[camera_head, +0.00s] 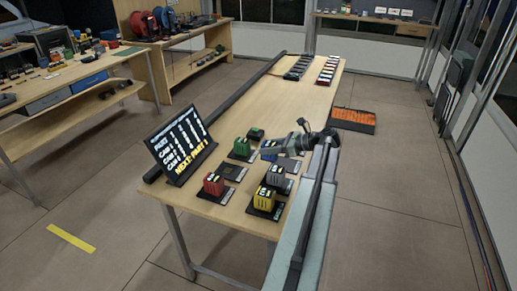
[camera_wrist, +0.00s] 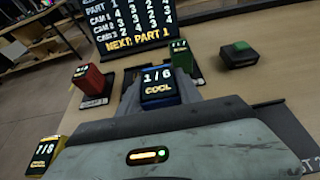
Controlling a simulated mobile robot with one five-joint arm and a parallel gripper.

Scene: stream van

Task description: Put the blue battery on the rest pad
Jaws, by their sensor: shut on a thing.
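The blue battery (camera_head: 268,153) is in my gripper (camera_wrist: 158,97), among the other batteries on the long table. In the wrist view the battery's dark top (camera_wrist: 158,78), marked 1/6 COOL, sits between the two grey fingers, which are shut on it. Its lower part is hidden by the fingers, so I cannot tell whether it touches anything below. A dark flat pad (camera_head: 290,165) lies beside my gripper in the head view. A dark pad with lettering ending in "ST 2" (camera_wrist: 290,135) shows at the right of the wrist view.
A lettered board (camera_head: 180,145) stands at the table's left edge. The table's middle is clear.

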